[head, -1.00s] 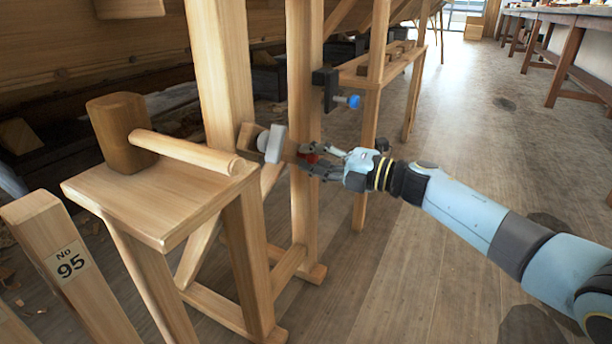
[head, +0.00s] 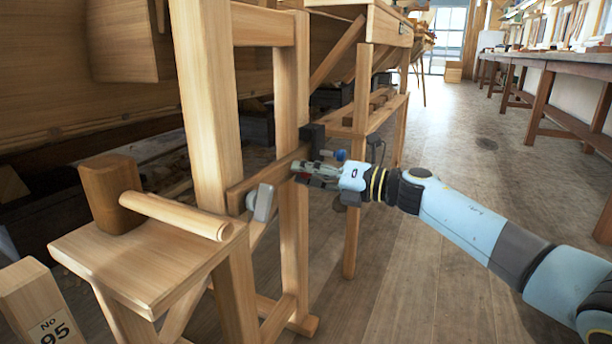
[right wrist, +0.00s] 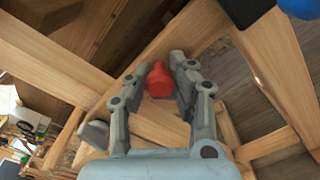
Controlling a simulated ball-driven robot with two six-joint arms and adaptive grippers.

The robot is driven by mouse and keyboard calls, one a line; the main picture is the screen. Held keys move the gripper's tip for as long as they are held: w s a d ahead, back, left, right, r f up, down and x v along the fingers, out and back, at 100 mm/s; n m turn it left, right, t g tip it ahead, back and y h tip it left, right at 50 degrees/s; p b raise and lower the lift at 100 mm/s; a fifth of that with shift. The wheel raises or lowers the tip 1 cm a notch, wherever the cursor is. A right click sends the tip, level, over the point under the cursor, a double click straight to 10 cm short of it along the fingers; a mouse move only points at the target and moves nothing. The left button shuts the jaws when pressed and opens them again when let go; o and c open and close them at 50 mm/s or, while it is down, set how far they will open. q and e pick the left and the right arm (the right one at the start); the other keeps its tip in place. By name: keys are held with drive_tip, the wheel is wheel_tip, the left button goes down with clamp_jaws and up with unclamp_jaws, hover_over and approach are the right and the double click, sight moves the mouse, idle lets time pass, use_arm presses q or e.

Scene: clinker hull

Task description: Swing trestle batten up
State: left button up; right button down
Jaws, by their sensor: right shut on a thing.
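The wooden batten (head: 272,176) crosses between the two trestle posts, rising to the right from a grey block (head: 263,202) near its left end. A red knob (right wrist: 159,80) is on the batten's free end. My right gripper (head: 300,172) is at that end, beside the right post (head: 293,110). In the right wrist view its fingers (right wrist: 158,82) are on either side of the red knob, shut on it. A black clamp (head: 312,137) with a blue screw knob (head: 340,155) sits on the right post, just above my fingers. My left gripper is out of view.
A wooden mallet (head: 110,195) lies on the small stand (head: 150,262) at the left. A post marked No 95 (head: 48,318) stands in front of it. The planked hull (head: 130,110) is behind the trestle. Open floor (head: 430,270) lies to the right.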

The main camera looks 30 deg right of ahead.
idle(0.3)
drive_tip(key=c, duration=1)
unclamp_jaws()
drive_tip(key=shift+c, duration=0.2)
drive_tip(key=v, duration=1.2)
drive_tip(key=shift+d, duration=0.1)
